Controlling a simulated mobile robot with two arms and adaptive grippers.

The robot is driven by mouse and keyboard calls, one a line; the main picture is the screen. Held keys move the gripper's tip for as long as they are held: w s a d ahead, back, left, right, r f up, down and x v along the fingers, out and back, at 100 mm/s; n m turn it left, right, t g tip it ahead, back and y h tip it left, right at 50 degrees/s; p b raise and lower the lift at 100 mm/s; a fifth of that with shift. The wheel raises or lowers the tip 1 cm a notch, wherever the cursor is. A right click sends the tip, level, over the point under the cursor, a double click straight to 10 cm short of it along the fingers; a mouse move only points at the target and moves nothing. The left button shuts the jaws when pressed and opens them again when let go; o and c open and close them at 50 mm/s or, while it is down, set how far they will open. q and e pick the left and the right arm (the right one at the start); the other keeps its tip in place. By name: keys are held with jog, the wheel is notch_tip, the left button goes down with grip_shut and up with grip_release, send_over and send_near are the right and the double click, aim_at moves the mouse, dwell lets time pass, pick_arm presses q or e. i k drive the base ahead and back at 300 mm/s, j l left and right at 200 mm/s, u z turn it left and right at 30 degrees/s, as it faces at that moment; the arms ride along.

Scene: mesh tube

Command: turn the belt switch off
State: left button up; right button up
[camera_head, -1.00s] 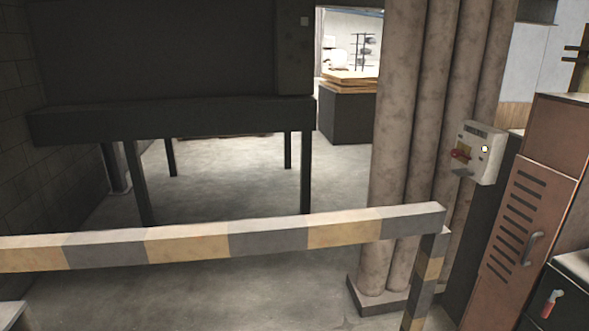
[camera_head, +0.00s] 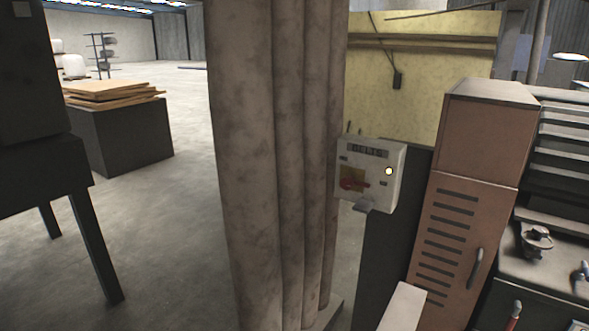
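The belt switch box (camera_head: 369,174) is a pale grey-white box on a dark post, right of the column in the head view. A red rotary handle (camera_head: 352,184) on a yellowish plate is on its front, at the left. A lit yellow-white lamp (camera_head: 388,171) glows on its right side. Neither of my grippers shows in the view.
Thick ribbed columns (camera_head: 275,170) stand just left of the box. A brown vented locker (camera_head: 450,220) stands to its right, with a dark workbench (camera_head: 545,285) beyond. A dark table (camera_head: 95,240) is at left. Open floor lies between table and columns.

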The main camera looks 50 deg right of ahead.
aim_at(347, 183)
jog(key=i+z, duration=0.45)
jog(key=i, duration=0.15)
jog(key=i+j+z, duration=0.25)
jog(key=i+z, duration=0.25)
jog(key=i, duration=0.05)
